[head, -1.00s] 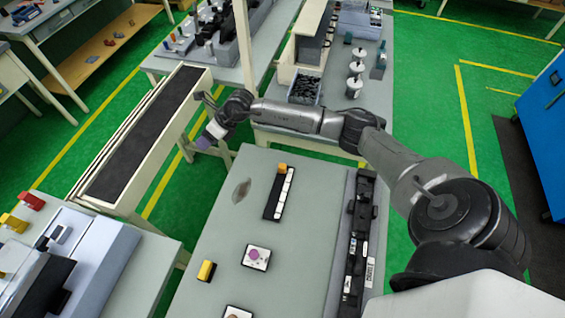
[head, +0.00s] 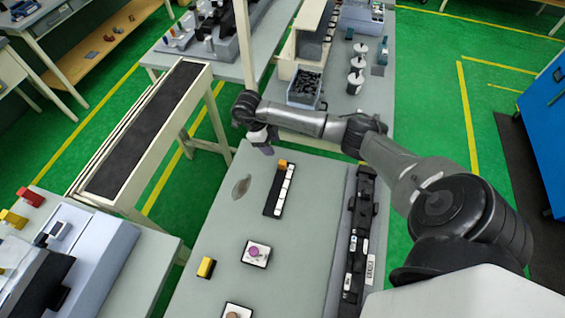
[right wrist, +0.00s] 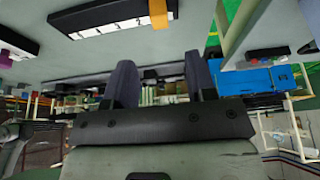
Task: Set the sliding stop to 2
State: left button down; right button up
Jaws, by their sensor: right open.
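The sliding stop is an orange block (head: 283,163) at the far end of a black strip with white marked cells (head: 275,202), on the grey table. In the right wrist view the orange block (right wrist: 158,14) and the strip (right wrist: 85,24) show at the top, beyond the fingers. My right gripper (head: 267,150) hangs just to the left of and beyond the orange block, apart from it. In the right wrist view its two fingers (right wrist: 162,68) are spread with nothing between them. My left gripper is not in view.
A plate with a purple knob (head: 257,252), a yellow block (head: 206,268) and a grey oval patch (head: 241,187) are on the same table (head: 215,230). A dark rail with several parts (head: 359,235) runs along its right side. A conveyor (head: 145,125) stands to the left.

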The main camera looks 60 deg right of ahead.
aim_at(283, 162)
jog(key=x, duration=1.1)
jog(key=shift+p, duration=0.3)
jog(key=shift+r, duration=0.1)
jog(key=shift+c, duration=0.4)
grip_shut()
